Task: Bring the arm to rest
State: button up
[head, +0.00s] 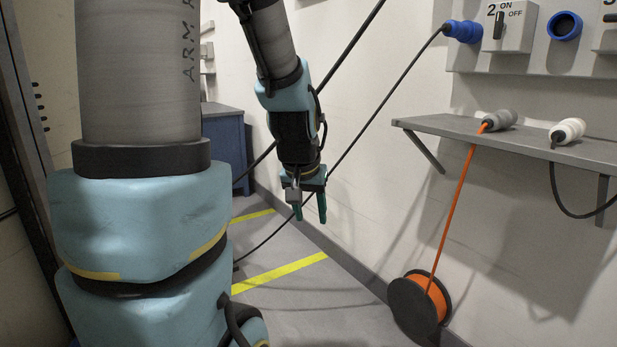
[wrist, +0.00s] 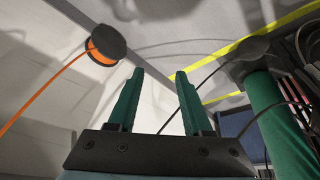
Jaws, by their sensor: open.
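My gripper (head: 309,208) hangs from my arm in the middle of the head view, pointing down over the floor beside the wall. Its two green fingers are apart with nothing between them. The wrist view shows the same open gripper (wrist: 157,100), with bare floor and wall beyond the fingertips. My arm's large light-blue and grey links fill the left of the head view.
A grey shelf (head: 440,125) on the right wall holds a grey plug (head: 499,120) and a white plug (head: 568,131). A blue plug (head: 463,31) sits in the panel (head: 480,62) above. An orange cable reel (head: 420,304) stands on the floor. Black cables hang behind my gripper.

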jog(key=s+a+f+n+g+y, duration=0.1)
jog(key=s+a+f+n+g, duration=0.15)
jog(key=s+a+f, duration=0.4)
notch_tip(320, 180, up, 23)
jog(key=s+p, duration=0.1)
jog(key=p, duration=2)
jog(key=shift+s+a+f+m, duration=0.2)
jog(key=shift+s+a+m, duration=0.05)
jog(key=shift+m, duration=0.1)
